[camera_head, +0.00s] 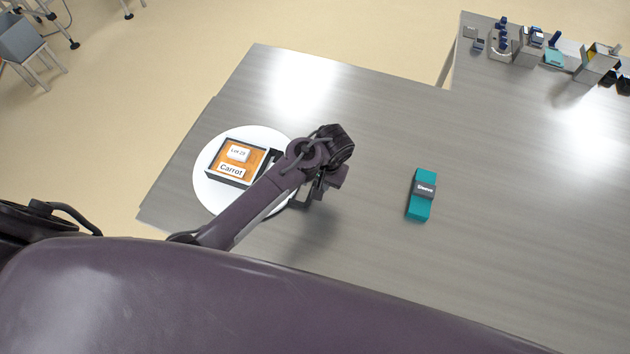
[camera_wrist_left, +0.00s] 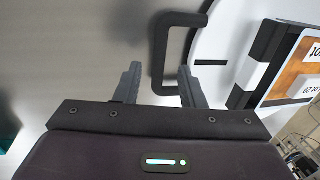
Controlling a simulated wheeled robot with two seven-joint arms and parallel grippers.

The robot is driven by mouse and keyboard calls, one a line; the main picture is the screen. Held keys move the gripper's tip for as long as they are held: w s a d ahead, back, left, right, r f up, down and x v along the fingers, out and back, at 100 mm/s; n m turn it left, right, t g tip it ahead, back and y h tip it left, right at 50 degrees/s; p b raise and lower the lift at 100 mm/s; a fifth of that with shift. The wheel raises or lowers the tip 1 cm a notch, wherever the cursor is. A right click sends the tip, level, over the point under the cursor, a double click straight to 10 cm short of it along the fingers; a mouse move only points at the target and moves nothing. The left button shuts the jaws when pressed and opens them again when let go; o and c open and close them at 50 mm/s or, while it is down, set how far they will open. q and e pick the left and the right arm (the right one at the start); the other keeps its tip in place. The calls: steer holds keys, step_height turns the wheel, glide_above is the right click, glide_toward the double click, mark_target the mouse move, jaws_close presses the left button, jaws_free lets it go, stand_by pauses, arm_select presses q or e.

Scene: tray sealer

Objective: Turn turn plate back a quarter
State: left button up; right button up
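The turn plate (camera_head: 207,190) is a white disc at the left end of the table, also partly seen in the left wrist view (camera_wrist_left: 228,40). On it sits a dark tray (camera_head: 222,181) with orange contents and labels reading "Carrot" and "Lot 29". A black U-shaped handle (camera_wrist_left: 158,55) stands at the plate's rim in the left wrist view. My left gripper (camera_wrist_left: 159,75) is open, with one finger on each side of the handle's outer bar and gaps visible. In the head view my left arm covers part of the plate and its fingertips are hidden. My right gripper is not in view.
A teal block (camera_head: 420,206) with a dark band labelled "Sleeve" lies right of my left arm. Small devices and boxes (camera_head: 528,50) stand on a table section at the back right. The table between is clear.

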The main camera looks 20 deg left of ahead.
arm_select(q)
steer(key=shift+w+a+f, duration=0.1)
steer(key=shift+w+f, duration=0.1)
steer(key=shift+f, duration=0.35)
steer(key=shift+w+a+f, duration=0.1)
steer(key=shift+w+f, duration=0.05)
steer(key=shift+f, duration=0.6)
steer(key=c, duration=0.7)
jaws_close()
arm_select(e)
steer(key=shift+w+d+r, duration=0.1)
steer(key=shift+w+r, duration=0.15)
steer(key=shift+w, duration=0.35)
